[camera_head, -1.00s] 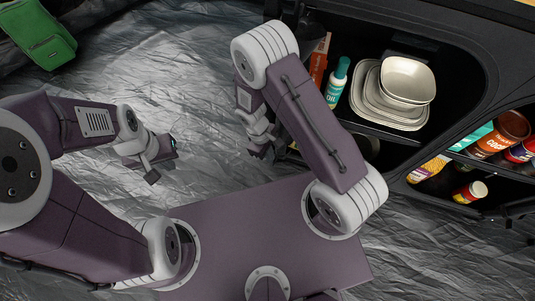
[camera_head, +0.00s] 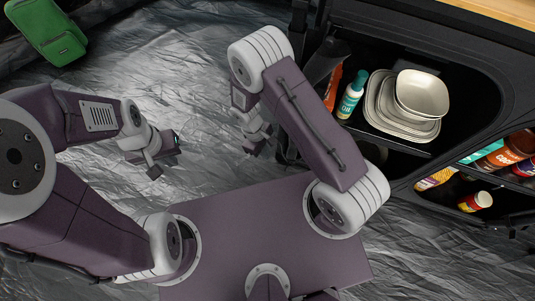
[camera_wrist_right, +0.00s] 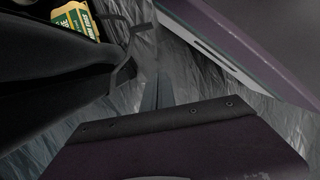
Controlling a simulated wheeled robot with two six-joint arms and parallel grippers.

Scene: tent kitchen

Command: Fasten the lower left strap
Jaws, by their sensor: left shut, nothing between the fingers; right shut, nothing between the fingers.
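In the right wrist view, a thin dark strap (camera_wrist_right: 122,74) hangs with a bent end beside the black fabric of the kitchen unit (camera_wrist_right: 40,90). My right gripper (camera_wrist_right: 157,85) is shut and empty, just to the right of that strap; I cannot tell whether they touch. In the head view my right gripper (camera_head: 251,151) is low over the floor, left of the kitchen unit (camera_head: 465,85). The straps there are too dark to separate. My left gripper (camera_head: 154,173) is shut and empty over the floor, well away from the unit.
The open compartment holds stacked plates and bowls (camera_head: 421,92) and an oil bottle (camera_head: 351,96). Cans and jars (camera_head: 478,201) stand in the right compartment. A green-and-yellow box (camera_wrist_right: 76,20) shows in the wrist view. A green bag (camera_head: 47,31) lies far left; silvery floor (camera_head: 190,70) is clear.

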